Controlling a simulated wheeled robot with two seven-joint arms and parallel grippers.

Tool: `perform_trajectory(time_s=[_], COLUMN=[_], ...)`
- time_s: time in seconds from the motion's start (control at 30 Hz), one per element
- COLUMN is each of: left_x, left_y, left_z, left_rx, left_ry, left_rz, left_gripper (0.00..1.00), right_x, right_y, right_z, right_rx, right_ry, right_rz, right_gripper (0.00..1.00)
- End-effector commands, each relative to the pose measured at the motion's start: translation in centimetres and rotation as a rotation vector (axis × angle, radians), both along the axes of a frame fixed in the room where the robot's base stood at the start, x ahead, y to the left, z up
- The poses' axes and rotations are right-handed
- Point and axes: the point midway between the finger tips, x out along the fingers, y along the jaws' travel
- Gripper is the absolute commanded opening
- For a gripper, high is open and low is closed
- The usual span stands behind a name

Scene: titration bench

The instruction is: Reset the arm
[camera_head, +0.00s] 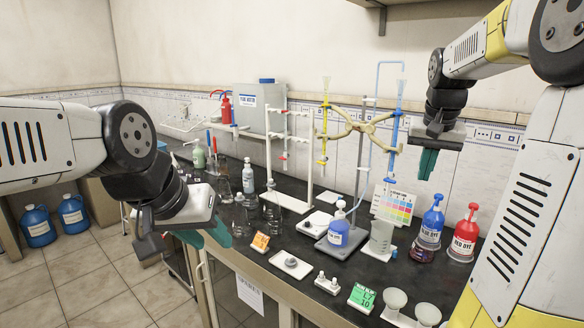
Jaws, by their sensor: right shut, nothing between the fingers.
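My left arm comes in from the left. Its gripper (198,238) hangs in front of the bench's left front edge, fingers pointing down. Its teal fingertips look apart, with nothing seen between them. My right arm comes in from the upper right. Its gripper (428,163) is up in the air above the right part of the bench, in front of the wall. Its teal fingers point down, shut together and empty. Neither gripper touches any bench object.
Blue jugs (72,213) sit on the floor at left.

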Motion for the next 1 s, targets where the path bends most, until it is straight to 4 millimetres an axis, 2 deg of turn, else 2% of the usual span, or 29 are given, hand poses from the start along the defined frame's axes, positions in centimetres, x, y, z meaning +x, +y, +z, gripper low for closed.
perform_trajectory(time_s=[0.03, 0.2, 0.3, 0.4, 0.5, 0.67, 1.0], left_x=[0.0, 0.0, 0.0, 0.0, 0.0, 0.0, 0.0], left_y=[0.0, 0.0, 0.0, 0.0, 0.0, 0.0, 0.0], left_z=[0.0, 0.0, 0.0, 0.0, 0.0, 0.0, 0.0], left_rx=[0.0, 0.0, 0.0, 0.0, 0.0, 0.0, 0.0], left_ry=[0.0, 0.0, 0.0, 0.0, 0.0, 0.0, 0.0], left_rz=[0.0, 0.0, 0.0, 0.0, 0.0, 0.0, 0.0], left_gripper=[0.37, 0.37, 0.37, 0.37, 0.37, 0.37, 0.37], right_x=[-2.0, -9.0, -13.1, -16.3, -18.5, -20.0, -20.0], right_y=[2.7, 9.7, 12.8, 15.0, 16.4, 17.3, 17.3], right_z=[0.7, 0.4, -0.8, -2.2, -3.5, -4.5, -4.6], right_rx=[-0.001, 0.019, 0.038, 0.059, 0.078, 0.09, 0.09], right_ry=[-0.026, -0.112, -0.158, -0.198, -0.223, -0.241, -0.241], right_rz=[0.051, 0.207, 0.29, 0.357, 0.402, 0.434, 0.434], right_gripper=[0.0, 0.0, 0.0, 0.0, 0.0, 0.0, 0.0])
